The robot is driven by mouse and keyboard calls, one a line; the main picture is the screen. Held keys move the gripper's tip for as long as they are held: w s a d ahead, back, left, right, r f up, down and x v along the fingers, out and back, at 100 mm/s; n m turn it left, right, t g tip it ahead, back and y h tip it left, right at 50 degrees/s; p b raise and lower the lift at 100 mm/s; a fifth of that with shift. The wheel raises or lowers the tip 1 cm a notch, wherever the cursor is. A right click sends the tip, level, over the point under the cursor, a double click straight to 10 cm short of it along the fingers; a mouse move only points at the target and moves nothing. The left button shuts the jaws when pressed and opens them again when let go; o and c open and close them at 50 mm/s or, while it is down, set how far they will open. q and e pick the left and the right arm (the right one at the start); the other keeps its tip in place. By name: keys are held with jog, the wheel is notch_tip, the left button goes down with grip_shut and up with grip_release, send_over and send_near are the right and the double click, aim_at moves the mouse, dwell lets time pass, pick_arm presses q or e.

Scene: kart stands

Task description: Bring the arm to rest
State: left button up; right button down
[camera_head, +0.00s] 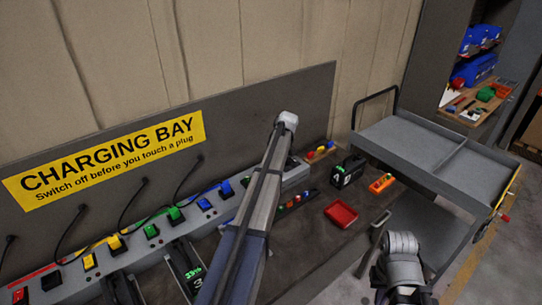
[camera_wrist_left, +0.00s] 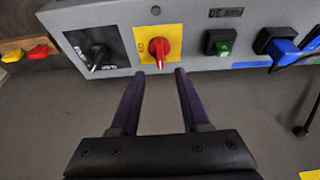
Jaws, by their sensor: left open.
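My left arm (camera_head: 255,200) reaches up across the middle of the head view, in front of the charging bay; its gripper is hidden there. In the left wrist view my left gripper (camera_wrist_left: 158,72) is open and empty, its two dark fingers apart. The fingertips point at a red rotary switch (camera_wrist_left: 159,47) on a yellow plate, close to the grey panel's edge; I cannot tell whether they touch it. A link of my right arm (camera_head: 402,265) shows at the lower right, but its gripper is out of view.
A grey charging strip (camera_head: 140,240) with coloured plugs and cables runs along the wall under a yellow sign (camera_head: 105,160). A red tray (camera_head: 341,214), an orange bin (camera_head: 382,183) and a black battery (camera_head: 347,171) stand on the bench. A grey cart (camera_head: 430,140) stands right.

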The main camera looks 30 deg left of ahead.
dwell(0.4)
pick_arm(q)
jog(key=s+d+f+m+h+b, duration=0.15)
jog(key=s+d, duration=0.25)
jog(key=d, duration=0.4)
jog(key=s+d+f+m+y, duration=0.1)
jog(key=s+d+m, duration=0.25)
jog(key=d, duration=0.45)
jog(key=s+d+f+m+g+h+b, duration=0.1)
jog(key=s+d+m, duration=0.5)
jog(key=s+d, duration=0.6)
jog(key=s+d+f+m+h+b, duration=0.1)
jog(key=s+d+m, duration=0.5)
jog(key=s+d, duration=0.7)
jog(key=s, duration=0.5)
jog(key=shift+f+g, duration=0.4)
